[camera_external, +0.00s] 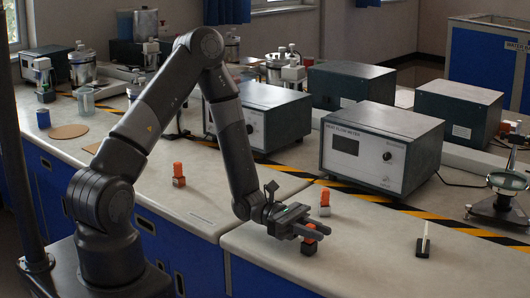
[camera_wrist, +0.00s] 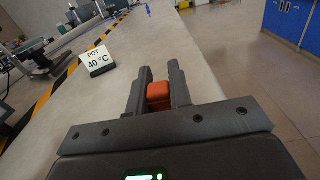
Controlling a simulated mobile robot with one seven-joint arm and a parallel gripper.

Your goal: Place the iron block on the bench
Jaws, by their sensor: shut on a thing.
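My gripper (camera_external: 317,228) is low over the front part of the bench (camera_external: 268,254), with its fingers pointing right. It is shut on a small block with an orange top and a dark lower part, which I take to be the iron block (camera_external: 309,246). In the wrist view the orange top of the block (camera_wrist: 158,92) sits between the two fingers of my gripper (camera_wrist: 159,72). The block's base is at or just above the bench; I cannot tell whether it touches. The fingers hide part of the block.
Two similar orange-topped blocks stand on the bench, one behind my gripper (camera_external: 324,203) and one to the left (camera_external: 179,175). A heat flow meter box (camera_external: 380,150) stands behind. A small sign (camera_external: 424,243) stands to the right and reads "POT 40 °C" in the wrist view (camera_wrist: 97,60).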

